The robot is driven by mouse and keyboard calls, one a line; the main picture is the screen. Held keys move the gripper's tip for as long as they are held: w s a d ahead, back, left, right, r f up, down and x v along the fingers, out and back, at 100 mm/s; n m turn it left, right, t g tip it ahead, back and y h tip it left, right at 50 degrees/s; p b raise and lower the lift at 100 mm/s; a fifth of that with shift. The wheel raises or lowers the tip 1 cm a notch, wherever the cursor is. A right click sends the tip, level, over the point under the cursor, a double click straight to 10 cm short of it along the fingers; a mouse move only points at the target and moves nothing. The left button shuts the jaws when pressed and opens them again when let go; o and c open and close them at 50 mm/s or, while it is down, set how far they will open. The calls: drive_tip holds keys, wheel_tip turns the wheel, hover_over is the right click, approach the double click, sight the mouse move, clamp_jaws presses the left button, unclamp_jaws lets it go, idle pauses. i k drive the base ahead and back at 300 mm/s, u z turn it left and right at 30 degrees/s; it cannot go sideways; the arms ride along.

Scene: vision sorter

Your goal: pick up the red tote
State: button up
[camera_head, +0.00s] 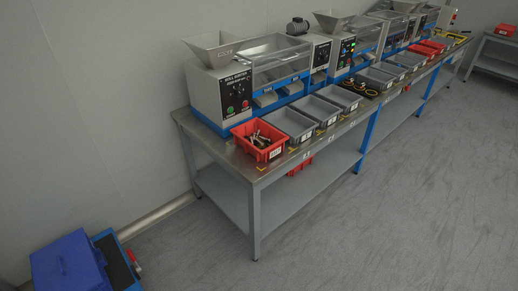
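A red tote (249,149) sits on the near left end of the long grey workbench (263,177), in front of a sorting machine. It holds several dark and metallic parts and has a white label on its front. Another red tote (299,168) is partly visible on the lower shelf, mostly hidden by the bench top. More red totes (426,50) sit near the far end of the bench, too small to tell their contents. My gripper is not in view.
Several grey totes (300,134) stand in a row right of the near red tote. Sorting machines (223,93) line the bench's back. Another table (493,66) is at the far right. A blue box-like object (70,263) is at lower left. The floor before the bench is clear.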

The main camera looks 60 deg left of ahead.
sight(258, 138)
drive_tip(key=z, duration=0.4)
drive_tip(key=k, duration=0.45)
drive_tip(key=u, duration=3.15)
drive_tip(key=i, duration=1)
drive_tip(key=u, duration=0.05)
